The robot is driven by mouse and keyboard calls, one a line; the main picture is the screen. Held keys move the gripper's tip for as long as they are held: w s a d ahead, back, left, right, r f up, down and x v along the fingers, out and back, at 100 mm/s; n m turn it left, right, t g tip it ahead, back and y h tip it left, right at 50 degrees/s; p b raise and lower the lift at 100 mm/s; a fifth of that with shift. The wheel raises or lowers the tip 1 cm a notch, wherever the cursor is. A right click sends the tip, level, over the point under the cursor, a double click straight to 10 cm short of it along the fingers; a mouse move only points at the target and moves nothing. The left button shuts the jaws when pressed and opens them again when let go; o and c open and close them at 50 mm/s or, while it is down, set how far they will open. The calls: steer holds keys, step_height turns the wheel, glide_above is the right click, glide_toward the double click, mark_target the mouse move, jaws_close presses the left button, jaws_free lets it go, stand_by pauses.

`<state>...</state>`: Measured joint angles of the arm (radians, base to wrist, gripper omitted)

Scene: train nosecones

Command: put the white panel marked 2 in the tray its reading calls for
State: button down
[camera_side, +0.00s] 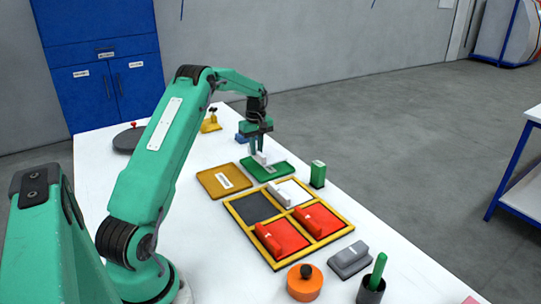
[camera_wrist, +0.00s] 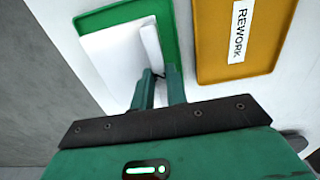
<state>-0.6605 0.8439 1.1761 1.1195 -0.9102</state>
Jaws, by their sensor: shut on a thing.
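A white panel (camera_side: 260,158) with a raised grip is held in my gripper (camera_side: 257,150); the gripper is shut on the grip. In the wrist view the panel's flat plate (camera_wrist: 108,62) lies over the green tray (camera_wrist: 90,20), with my fingers (camera_wrist: 160,74) on its grip. In the side view the green tray (camera_side: 284,169) is directly under the panel. I cannot tell whether the panel touches the tray floor. No number is readable on it. A yellow tray (camera_side: 211,187) stands beside the green one; its label reads REWORK in the wrist view (camera_wrist: 209,62).
A yellow frame (camera_side: 266,263) holds two red panels (camera_side: 284,239) and another white panel (camera_side: 278,196); one dark cell (camera_side: 254,207) is empty. A green block (camera_side: 318,174) stands right of the green tray. A grey block (camera_side: 349,259), orange knobbed disc (camera_side: 304,285) and dark cup (camera_side: 370,292) are nearer.

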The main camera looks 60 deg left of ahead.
mark_target(257, 157)
steer(key=shift+a+f, duration=0.1)
steer(key=shift+f, duration=0.05)
steer(key=shift+f, duration=1.9)
steer(key=shift+f, duration=0.1)
steer(key=c, duration=1.4)
jaws_free()
step_height(257, 157, up, 12)
steer(key=shift+r, duration=0.1)
